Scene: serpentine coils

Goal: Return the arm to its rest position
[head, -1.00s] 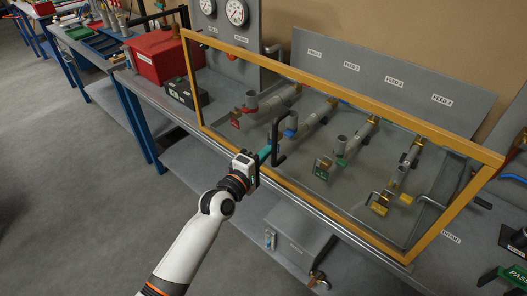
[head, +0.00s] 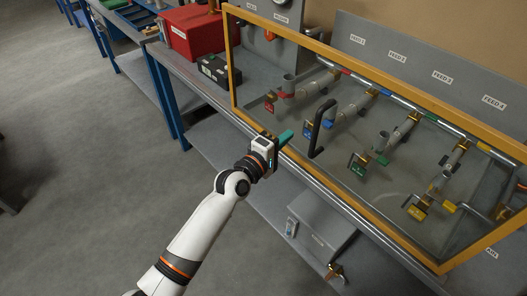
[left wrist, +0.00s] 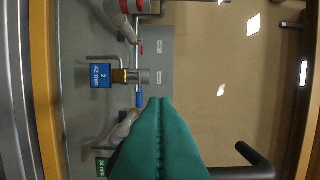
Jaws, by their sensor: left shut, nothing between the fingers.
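My left gripper (head: 287,137) has teal fingers pressed together with nothing between them. It is at the front edge of the bench, left of a black bar handle (head: 322,128) on the orange-framed clear cover (head: 385,63). In the head view the fingertips look apart from the handle. In the left wrist view the shut fingers (left wrist: 160,135) point at the cover, and the handle (left wrist: 245,165) is at lower right. My white left arm reaches in from the bottom. My right gripper is not in view.
Behind the cover are several pipes with coloured tags, such as a blue tag (left wrist: 101,75). A red box (head: 190,38) and a black box (head: 218,72) stand at left. A grey box (head: 322,222) is on the lower shelf. The floor at left is clear.

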